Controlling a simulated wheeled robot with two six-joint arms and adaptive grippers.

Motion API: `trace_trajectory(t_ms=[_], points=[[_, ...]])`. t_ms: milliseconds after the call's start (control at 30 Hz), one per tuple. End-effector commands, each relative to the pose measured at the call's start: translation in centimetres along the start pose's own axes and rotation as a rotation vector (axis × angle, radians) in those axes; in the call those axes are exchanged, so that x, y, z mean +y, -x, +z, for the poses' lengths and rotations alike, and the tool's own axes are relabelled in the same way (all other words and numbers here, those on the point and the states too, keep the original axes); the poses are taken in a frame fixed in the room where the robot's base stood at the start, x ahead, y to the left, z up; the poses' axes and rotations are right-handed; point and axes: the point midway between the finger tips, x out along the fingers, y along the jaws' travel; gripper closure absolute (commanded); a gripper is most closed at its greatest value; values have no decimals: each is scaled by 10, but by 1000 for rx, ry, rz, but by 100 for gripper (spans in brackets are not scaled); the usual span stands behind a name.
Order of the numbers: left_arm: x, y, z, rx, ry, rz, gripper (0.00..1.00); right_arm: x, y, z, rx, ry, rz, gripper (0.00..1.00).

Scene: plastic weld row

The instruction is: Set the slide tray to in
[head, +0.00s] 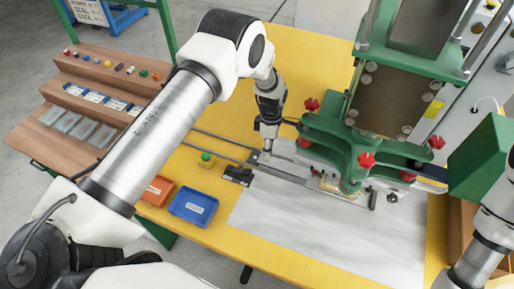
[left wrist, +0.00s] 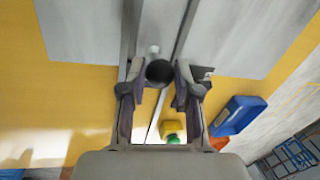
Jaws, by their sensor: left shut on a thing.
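The slide tray (head: 288,172) is a grey metal plate on two thin rails at the front left of the green press (head: 350,145). Its inner end lies close to the press, partly hidden by the press's green arms. My left gripper (head: 266,150) points down at the tray's outer end. In the left wrist view my left gripper (left wrist: 159,78) is shut on a dark round knob (left wrist: 159,72) that stands between the rails. My right arm shows at the lower right edge of the head view, but its gripper is outside the picture.
Bare rails (head: 215,138) run left of the tray over the yellow table (head: 290,50). A yellow-green button (head: 206,159), a black block (head: 238,176), a blue bin (head: 193,206) and an orange bin (head: 158,190) lie near. Red knobs (head: 366,160) stick out from the press.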

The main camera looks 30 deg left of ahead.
Motion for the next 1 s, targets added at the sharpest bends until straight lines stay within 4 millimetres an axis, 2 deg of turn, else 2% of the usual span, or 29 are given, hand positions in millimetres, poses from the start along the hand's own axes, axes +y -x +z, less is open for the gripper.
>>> trace_trajectory(t_ms=[367,400,467,800,867,1000], points=[[-2,-1,6,0,1,-3,100,0,-2,0,0,0,0,100],[-2,-1,6,0,1,-3,62,0,-2,0,0,0,0,100],[-2,-1,6,0,1,-3,44,0,-2,0,0,0,0,100],[-2,3,6,0,1,-1,44,0,-2,0,0,0,0,100],[-1,9,6,-1,1,0,44,0,-2,0,0,0,0,100],[-1,38,7,-1,0,3,44,0,-2,0,0,0,0,100]])
